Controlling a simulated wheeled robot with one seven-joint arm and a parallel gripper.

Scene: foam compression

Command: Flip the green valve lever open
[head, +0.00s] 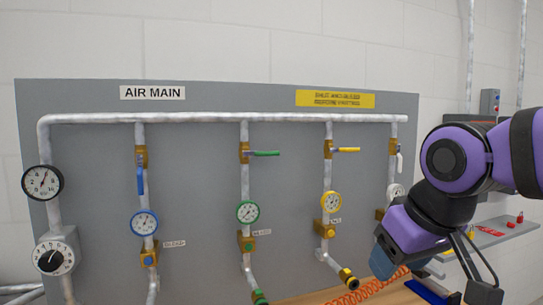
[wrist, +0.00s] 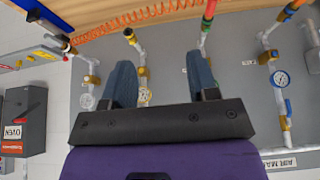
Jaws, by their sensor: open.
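The green valve lever (head: 266,154) sticks out sideways to the right from its brass valve body (head: 244,152), on the second drop pipe of the grey panel. It lies across the pipe, above the green-rimmed gauge (head: 247,212). I cannot make the lever out in the wrist view, where my gripper covers much of the panel. My gripper (wrist: 162,75) is open and empty, its two blue-grey fingers wide apart in front of the panel. In the head view my arm reaches in from the right, well apart from the green lever, and the fingertips are not clear.
A yellow lever (head: 347,150) sticks out sideways on the pipe to the right. A blue lever (head: 140,180) hangs down on the left, and a white lever (head: 399,162) hangs at the right. An orange coiled hose (head: 370,288) lies below. The space before the green lever is clear.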

